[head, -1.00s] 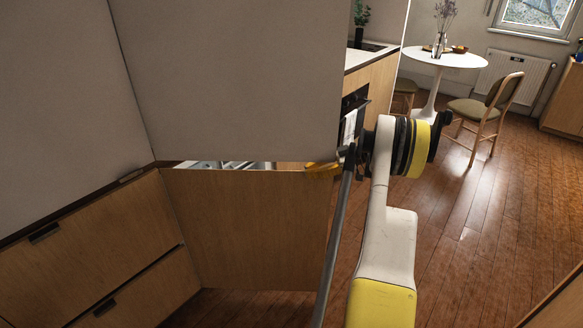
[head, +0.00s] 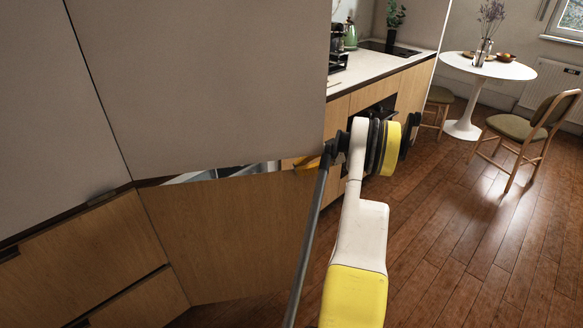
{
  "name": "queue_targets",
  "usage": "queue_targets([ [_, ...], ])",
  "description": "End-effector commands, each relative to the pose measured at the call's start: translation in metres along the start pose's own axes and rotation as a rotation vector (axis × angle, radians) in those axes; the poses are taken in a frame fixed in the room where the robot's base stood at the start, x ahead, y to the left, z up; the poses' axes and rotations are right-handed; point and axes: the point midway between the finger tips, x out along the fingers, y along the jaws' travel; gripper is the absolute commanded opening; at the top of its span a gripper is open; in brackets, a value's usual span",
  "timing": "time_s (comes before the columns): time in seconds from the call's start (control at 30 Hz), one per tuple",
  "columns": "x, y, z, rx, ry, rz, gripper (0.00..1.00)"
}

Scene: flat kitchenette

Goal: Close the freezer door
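A wooden lower door panel (head: 230,235) stands angled out from the cabinet at the lower left. I take it to be the freezer door. A gap above its top edge shows a pale, shiny strip of interior. A large light grey upper panel (head: 200,80) hangs above it. My gripper (head: 306,162) is at the top right corner of the wooden panel.
Wooden drawers (head: 75,265) are at the left. A counter (head: 385,70) with a hob and a plant runs behind the panels. A round white table (head: 490,68) and a chair (head: 530,130) stand at the back right. The wooden floor (head: 470,240) at the right is clear.

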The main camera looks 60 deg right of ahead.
Motion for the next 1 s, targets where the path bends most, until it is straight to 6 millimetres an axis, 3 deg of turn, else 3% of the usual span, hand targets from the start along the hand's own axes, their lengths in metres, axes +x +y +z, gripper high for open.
queue_targets([
  [0.53, -0.0037, -0.0049, 0.0038, 0.001, -0.003, -0.003, 0.0],
  [0.63, -0.0038, -0.0048, 0.0037, 0.001, -0.003, -0.003, 0.32],
  [0.67, -0.0039, -0.0048, 0.0036, 0.001, -0.002, -0.002, 0.34],
  [0.87, -0.0044, -0.0048, 0.0032, 0.001, -0.002, -0.002, 0.34],
  [1.0, -0.0046, -0.0048, 0.0029, 0.001, -0.001, -0.002, 0.0],
])
